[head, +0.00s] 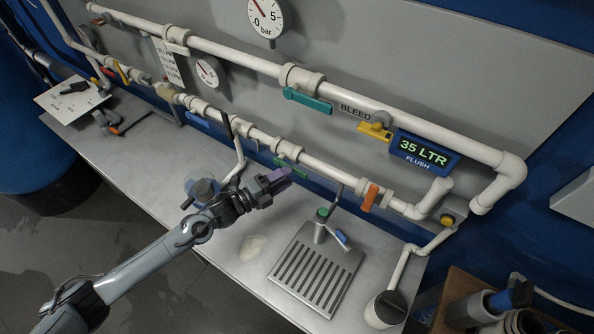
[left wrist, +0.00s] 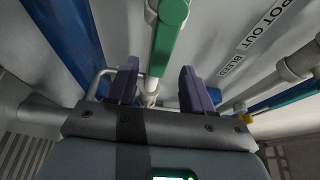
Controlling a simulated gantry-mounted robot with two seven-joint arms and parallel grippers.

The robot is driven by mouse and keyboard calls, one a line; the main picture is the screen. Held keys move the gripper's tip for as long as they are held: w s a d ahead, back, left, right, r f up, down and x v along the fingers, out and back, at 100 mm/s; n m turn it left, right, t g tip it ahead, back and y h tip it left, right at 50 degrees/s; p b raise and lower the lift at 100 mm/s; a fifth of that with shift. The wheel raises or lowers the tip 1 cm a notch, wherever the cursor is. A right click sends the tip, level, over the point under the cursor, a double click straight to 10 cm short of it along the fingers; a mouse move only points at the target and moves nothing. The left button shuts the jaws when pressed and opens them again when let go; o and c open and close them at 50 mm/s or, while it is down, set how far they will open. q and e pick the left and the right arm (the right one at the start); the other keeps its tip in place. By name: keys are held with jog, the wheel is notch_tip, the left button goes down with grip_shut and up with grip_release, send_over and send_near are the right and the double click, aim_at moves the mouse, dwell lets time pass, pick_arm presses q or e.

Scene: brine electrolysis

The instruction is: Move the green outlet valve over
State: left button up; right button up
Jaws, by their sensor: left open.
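A green valve handle (head: 290,160) sits on the lower white pipe, lying roughly along it. It shows large in the left wrist view (left wrist: 168,45), ahead of my fingers and lined up with the gap between them. My left gripper (head: 280,179) has purple fingers and is just below and in front of the green handle in the head view. In the left wrist view its fingers (left wrist: 160,82) stand apart with nothing gripped. Whether they touch the handle cannot be told. My right gripper is not in view.
A teal handle (head: 307,101) is on the upper pipe. An orange handle (head: 369,197) is farther right on the lower pipe. A small tap (head: 322,222) stands at the grey drain grate (head: 318,270). Free counter (head: 150,165) lies left of my arm.

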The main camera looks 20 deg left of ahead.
aim_at(295, 173)
pick_arm(q)
jog(key=shift+x, duration=2.45)
grip_shut()
